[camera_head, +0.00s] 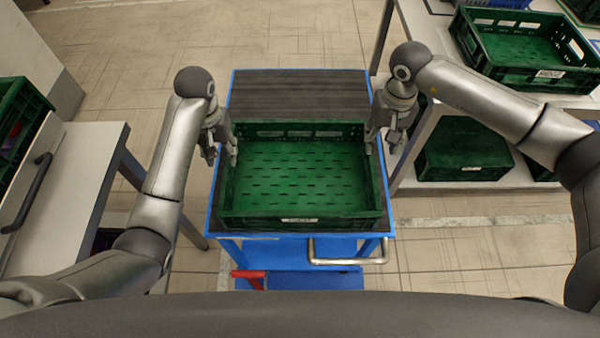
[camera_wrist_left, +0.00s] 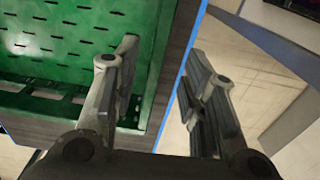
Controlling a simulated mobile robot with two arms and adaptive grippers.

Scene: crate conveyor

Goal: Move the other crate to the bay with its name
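A green crate (camera_head: 300,211) stands empty on a blue-edged cart (camera_head: 300,92) with a dark top. Its front wall has a white name label too small to read surely. My left gripper (camera_head: 221,152) is at the crate's left wall, fingers apart. In the left wrist view one finger of this gripper (camera_wrist_left: 160,95) is over the crate's inner side and the other outside; contact cannot be told. My right gripper (camera_head: 381,145) is at the right wall, fingers apart, one by the crate and one outside.
At the right, a rack holds a green crate (camera_head: 512,75) labelled what looks like RIDGE on top and another green crate (camera_head: 464,165) below. Tiled floor lies clear behind the cart.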

